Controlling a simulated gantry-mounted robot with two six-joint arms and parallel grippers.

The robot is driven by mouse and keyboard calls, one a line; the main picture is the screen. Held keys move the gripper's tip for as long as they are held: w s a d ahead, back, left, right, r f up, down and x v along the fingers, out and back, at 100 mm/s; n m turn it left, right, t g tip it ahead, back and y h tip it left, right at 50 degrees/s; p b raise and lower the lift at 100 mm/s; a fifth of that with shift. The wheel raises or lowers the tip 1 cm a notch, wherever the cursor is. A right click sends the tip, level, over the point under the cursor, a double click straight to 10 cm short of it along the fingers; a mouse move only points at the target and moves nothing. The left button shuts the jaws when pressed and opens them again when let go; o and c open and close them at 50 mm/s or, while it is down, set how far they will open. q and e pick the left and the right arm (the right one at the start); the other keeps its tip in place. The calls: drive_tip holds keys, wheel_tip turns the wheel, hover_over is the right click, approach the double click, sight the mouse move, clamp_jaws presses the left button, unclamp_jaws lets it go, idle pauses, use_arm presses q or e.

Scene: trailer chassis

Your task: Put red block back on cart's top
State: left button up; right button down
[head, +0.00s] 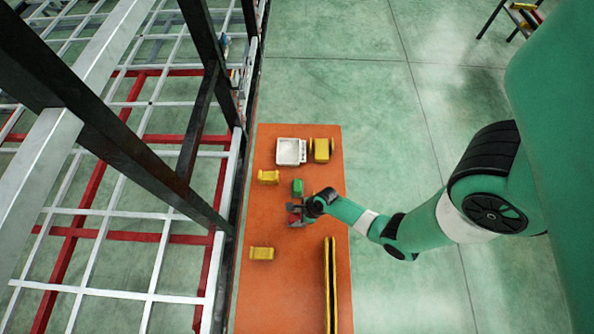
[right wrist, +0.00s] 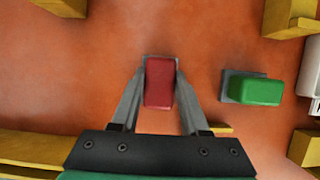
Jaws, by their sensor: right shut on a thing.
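The red block (right wrist: 159,82) shows in the right wrist view between the two fingers of my right gripper, over the orange surface. My right gripper is shut on it, with one finger along each side. In the head view my right gripper (head: 297,214) is over the middle of the orange tabletop (head: 285,292), and only a bit of red shows there. I cannot tell whether the block touches the surface or is slightly raised. A dark-framed cart (head: 513,17) is partly visible at the top right, with yellow and red on it. My left gripper is out of view.
A green block (head: 297,187) stands close beyond the gripper. Yellow pieces (head: 268,177) (head: 261,253), a white tray (head: 291,151) and a long yellow-black bar (head: 330,285) are on the orange top. A dark and white metal frame (head: 208,110) rises along its left side.

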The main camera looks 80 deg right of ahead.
drive_tip(key=shift+c, duration=2)
unclamp_jaws()
drive_tip(key=shift+f, duration=0.1)
drive_tip(key=p+v, duration=0.9)
drive_tip(key=v, duration=0.3)
drive_tip(key=shift+p, duration=0.35)
